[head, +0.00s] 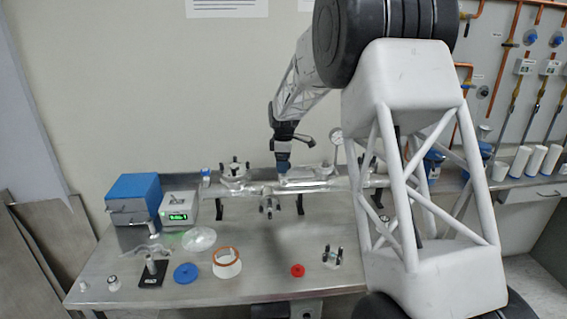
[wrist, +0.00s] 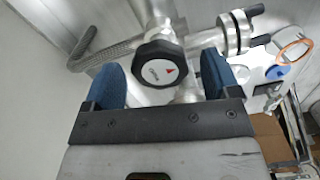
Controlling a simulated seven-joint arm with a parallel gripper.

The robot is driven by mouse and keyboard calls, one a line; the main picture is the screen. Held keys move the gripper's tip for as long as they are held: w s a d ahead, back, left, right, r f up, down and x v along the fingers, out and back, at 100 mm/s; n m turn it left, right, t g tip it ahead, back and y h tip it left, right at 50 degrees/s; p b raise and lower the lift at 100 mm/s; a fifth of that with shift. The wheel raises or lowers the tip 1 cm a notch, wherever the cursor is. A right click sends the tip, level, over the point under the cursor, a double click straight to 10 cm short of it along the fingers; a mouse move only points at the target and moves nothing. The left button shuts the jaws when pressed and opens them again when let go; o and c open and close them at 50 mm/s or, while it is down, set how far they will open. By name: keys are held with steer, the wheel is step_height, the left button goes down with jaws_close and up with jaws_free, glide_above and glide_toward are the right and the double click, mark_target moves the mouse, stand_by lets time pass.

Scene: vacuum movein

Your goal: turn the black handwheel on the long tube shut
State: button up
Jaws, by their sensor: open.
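The black handwheel (wrist: 160,62) is faceted, with a white centre label and a red mark. In the wrist view it sits between the blue finger pads of my gripper (wrist: 160,80), with a gap on each side. My gripper is open and not closed on it. In the head view my gripper (head: 283,163) points down at the long silver tube (head: 315,184) along the back of the bench. I cannot make out the handwheel there. Silver tubing (wrist: 184,95) also shows around the handwheel in the wrist view.
A round gauge (head: 336,136) stands close to the right of my gripper. A braided hose (wrist: 110,48) and a bolted flange (wrist: 234,32) lie near the handwheel. A blue box (head: 134,196) and loose parts occupy the bench (head: 245,288). My arm covers the right side.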

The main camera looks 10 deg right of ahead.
steer(key=c, duration=0.9)
